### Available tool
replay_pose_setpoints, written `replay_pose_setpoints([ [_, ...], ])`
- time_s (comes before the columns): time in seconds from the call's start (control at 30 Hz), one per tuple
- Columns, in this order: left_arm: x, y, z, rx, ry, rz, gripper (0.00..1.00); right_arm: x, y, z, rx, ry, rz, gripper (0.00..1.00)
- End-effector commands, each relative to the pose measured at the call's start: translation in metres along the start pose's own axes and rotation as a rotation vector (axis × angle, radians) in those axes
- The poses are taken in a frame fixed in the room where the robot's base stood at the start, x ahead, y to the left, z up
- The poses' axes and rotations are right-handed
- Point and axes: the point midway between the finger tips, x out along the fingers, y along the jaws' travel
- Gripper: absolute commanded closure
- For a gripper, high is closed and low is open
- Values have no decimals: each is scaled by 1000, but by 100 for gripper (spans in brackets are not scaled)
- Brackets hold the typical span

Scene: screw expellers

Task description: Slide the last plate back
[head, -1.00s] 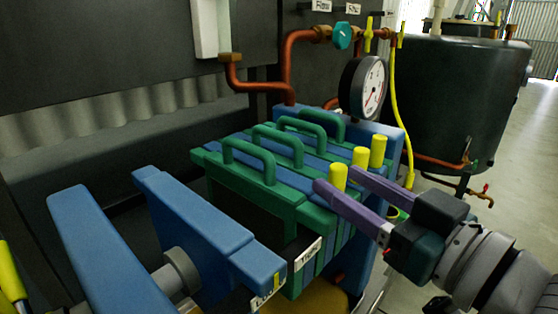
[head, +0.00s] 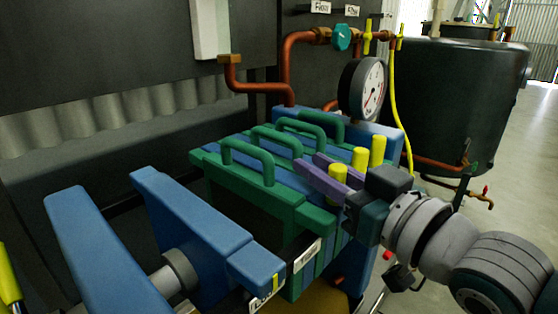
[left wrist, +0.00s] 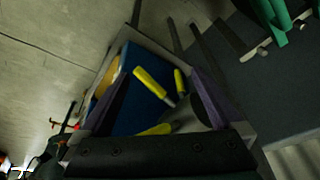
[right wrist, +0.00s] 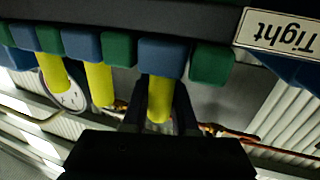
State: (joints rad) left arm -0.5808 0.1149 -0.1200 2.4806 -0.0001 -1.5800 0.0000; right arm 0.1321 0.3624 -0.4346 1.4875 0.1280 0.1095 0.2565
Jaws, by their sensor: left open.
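A stack of green and blue plates (head: 250,180) with green loop handles on top stands mid-view in the head view. The front plate is green (head: 235,175). Yellow side handles stick out on the right. My right gripper (head: 308,160) has purple fingers on both sides of the nearest yellow handle (head: 338,173), closed in around it. In the right wrist view that handle (right wrist: 160,98) sits between the fingers, on a blue plate (right wrist: 163,57). My left gripper (left wrist: 160,65) is open and empty; yellow rods (left wrist: 153,84) and a blue part (left wrist: 130,90) show beyond its fingers.
A separate blue block (head: 195,220) on a grey shaft stands left of the stack, with a gap between. A pressure gauge (head: 372,88), copper pipes (head: 288,50) and a yellow hose (head: 400,110) are behind. A dark tank (head: 450,100) stands at the right.

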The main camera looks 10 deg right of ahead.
Motion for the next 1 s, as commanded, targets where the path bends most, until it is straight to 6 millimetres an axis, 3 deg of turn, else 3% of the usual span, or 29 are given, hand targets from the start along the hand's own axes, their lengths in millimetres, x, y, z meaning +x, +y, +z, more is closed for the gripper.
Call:
replay_pose_setpoints([
  [0.03,0,0,0,0,0,0,0,0,0,0,0,0,0,82],
  [0.2,0,0,0,0,0,0,0,0,0,0,0,0,0,100],
  [1.0,0,-2,0,9,-1,-7,0,0,0,0,0,0,0,100],
])
